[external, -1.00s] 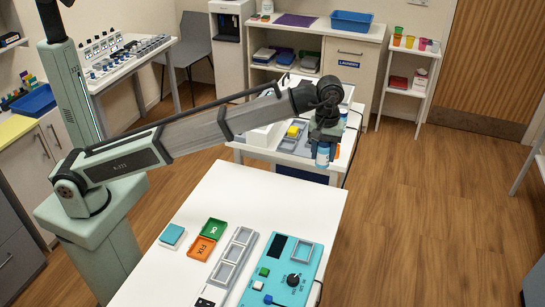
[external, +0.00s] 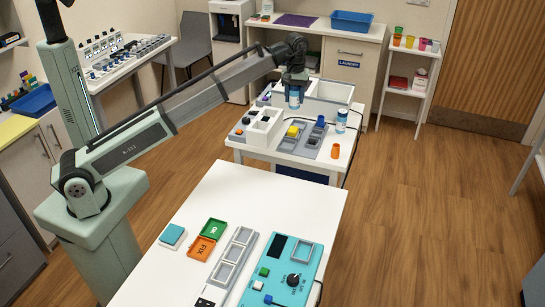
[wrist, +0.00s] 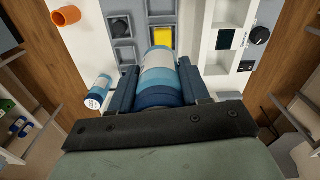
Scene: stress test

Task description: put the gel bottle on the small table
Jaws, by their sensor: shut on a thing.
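My gripper (external: 294,82) is shut on a bottle (external: 294,98) with white, light blue and dark blue bands; I take it for the gel bottle. In the wrist view the bottle (wrist: 162,72) sits between both fingers, above the tabletop. My gripper is over the smaller white table (external: 321,172) behind the near one; I cannot tell whether this is the task's small table. A similar white and blue bottle (external: 341,121) stands on that table's right side, and it also shows in the wrist view (wrist: 98,93).
That table also carries an orange cup (external: 335,151), a yellow block (external: 293,131) in a grey tray, a white switch box (external: 265,128) and a white bin (external: 326,97). The near white table (external: 190,272) holds a teal control box (external: 285,272). A small white shelf (external: 405,90) stands by the door.

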